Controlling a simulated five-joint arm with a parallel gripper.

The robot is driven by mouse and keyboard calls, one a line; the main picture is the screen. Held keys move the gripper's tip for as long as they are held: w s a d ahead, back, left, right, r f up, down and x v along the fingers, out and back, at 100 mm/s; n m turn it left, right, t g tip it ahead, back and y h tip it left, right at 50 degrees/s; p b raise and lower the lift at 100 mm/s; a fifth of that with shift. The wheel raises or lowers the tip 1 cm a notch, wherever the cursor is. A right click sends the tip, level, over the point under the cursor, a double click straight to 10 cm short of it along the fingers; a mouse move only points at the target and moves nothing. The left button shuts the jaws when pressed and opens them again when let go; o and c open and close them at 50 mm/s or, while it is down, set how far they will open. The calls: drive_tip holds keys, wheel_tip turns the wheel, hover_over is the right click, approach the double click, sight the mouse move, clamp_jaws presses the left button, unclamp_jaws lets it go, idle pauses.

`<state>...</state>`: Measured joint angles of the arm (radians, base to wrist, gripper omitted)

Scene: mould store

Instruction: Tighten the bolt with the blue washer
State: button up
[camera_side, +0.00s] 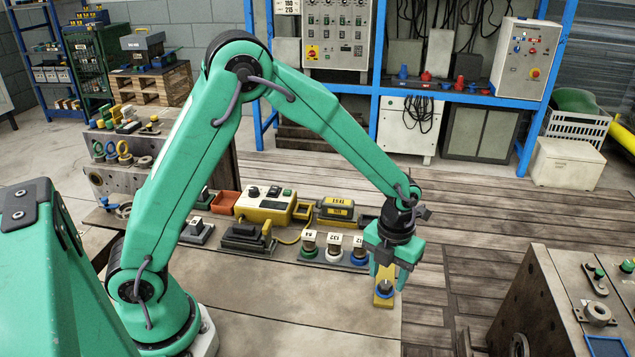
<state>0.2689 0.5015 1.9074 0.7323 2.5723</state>
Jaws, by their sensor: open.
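My gripper (388,277) points down at the right end of the bench, with its green fingers apart. A yellow block (384,301) stands under it, with a dark round piece with blue on it (384,288) on top, between or just below the fingertips. I cannot tell whether the fingers touch it. Left of the gripper, in a row, stand three tagged pieces with coloured rings: a green-ringed one (308,252), a white-ringed one (334,255) and a blue-ringed one (360,259). Which blue part is the bolt's washer is too small to tell.
The bench front (290,310) is clear. A metal block with small parts (540,305) stands at the right, across a floor gap.

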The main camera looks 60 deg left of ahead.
sight(384, 283)
drive_tip(key=shift+r, duration=3.2)
drive_tip(key=s+a+r+n+t, duration=0.1)
drive_tip(key=s+a+r+n, duration=0.25)
drive_tip(key=r+n, duration=0.3)
drive_tip(key=s+a+r+n+t, duration=0.25)
drive_tip(key=s+r+n, duration=0.2)
drive_tip(key=n, duration=0.35)
drive_tip(key=s+a+r+n+t, duration=0.1)
drive_tip(key=s+a+n, duration=0.1)
drive_tip(key=s+n, duration=0.4)
drive_tip(key=s+a+r+n+t, duration=0.1)
drive_tip(key=s+n, duration=0.4)
drive_tip(key=n, duration=0.7)
drive_tip(key=shift+s+a+r, duration=0.4)
drive_tip(key=shift+a+r, duration=0.35)
drive_tip(key=shift+a, duration=0.55)
